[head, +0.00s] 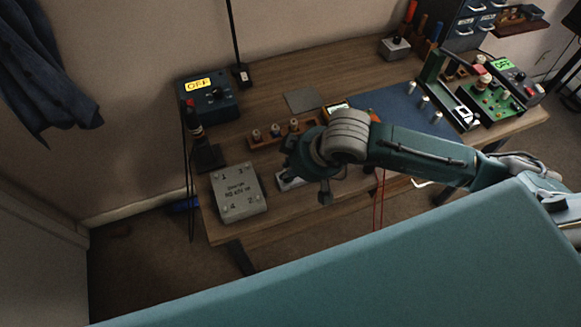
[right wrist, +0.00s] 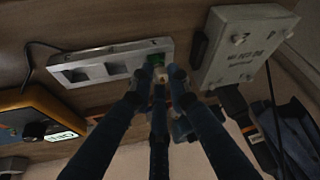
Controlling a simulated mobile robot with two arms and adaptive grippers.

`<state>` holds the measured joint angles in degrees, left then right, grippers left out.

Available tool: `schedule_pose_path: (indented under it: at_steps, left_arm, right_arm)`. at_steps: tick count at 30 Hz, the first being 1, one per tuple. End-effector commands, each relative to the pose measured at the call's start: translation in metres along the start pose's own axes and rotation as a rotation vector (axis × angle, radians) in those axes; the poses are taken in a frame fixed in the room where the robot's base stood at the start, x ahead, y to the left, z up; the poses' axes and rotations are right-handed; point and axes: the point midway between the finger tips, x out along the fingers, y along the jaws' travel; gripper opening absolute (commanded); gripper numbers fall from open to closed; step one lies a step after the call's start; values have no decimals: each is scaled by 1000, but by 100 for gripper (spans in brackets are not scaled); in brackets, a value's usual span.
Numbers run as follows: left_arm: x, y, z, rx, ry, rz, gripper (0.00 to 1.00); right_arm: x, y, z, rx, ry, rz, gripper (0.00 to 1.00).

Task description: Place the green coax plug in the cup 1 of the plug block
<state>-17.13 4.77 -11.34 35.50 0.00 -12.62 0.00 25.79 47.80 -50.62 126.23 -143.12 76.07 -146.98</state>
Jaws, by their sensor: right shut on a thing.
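The plug block (right wrist: 88,70) is a pale grey bar with square cups in the right wrist view. In the head view only a bit of it (head: 288,184) shows beside my arm. My right gripper (right wrist: 158,80) has its fingers closed around the green coax plug (right wrist: 157,61) at the block's right end in the wrist view. The plug is at the end cup; I cannot tell whether it is seated or just above it. My left gripper is not in view.
A grey box marked with numbers (head: 238,192) stands close left of the plug block, also in the wrist view (right wrist: 243,45). A wooden rack with knobs (head: 268,138) lies behind. A meter reading OFF (head: 208,98) stands at back left. A blue mat (head: 385,100) lies right.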

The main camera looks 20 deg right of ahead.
Motion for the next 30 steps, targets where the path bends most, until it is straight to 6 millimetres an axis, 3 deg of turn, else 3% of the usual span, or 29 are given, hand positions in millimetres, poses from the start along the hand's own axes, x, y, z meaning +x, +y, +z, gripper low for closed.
schedule_pose_path:
  at_steps: [9, 10, 12, 24, 30]
  left_arm:
    - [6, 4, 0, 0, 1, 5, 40]
    - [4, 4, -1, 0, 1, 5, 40]
    - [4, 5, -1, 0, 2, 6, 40]
    - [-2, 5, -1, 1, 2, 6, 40]
    - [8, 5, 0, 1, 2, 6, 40]
  right_arm:
    - [4, 0, 2, -1, 1, 0, 0]
    - [2, 0, 1, -1, 0, 0, 22]
    - [2, 0, 1, 0, 0, 0, 35]
    - [-4, 0, -2, 0, 1, 0, 35]
    - [-38, 1, -2, -4, 6, 4, 35]
